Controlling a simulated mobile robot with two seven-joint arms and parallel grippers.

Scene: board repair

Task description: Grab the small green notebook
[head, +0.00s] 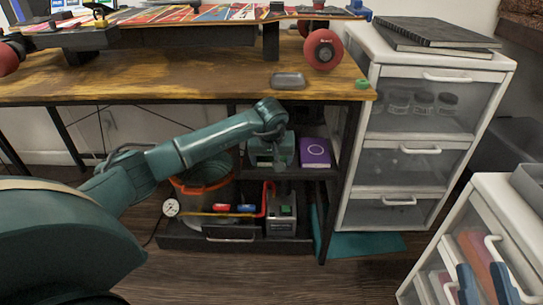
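I cannot make out a small green notebook for certain. A small green item (362,84) lies at the right front corner of the wooden desk, too small to identify.
The wooden desk (180,80) carries a skateboard above the shelf. A white drawer cabinet (365,55) with black notebooks (430,31) on top stands right of it. A second white cabinet (490,187) is at lower right. A teal mat (365,244) lies on open floor.

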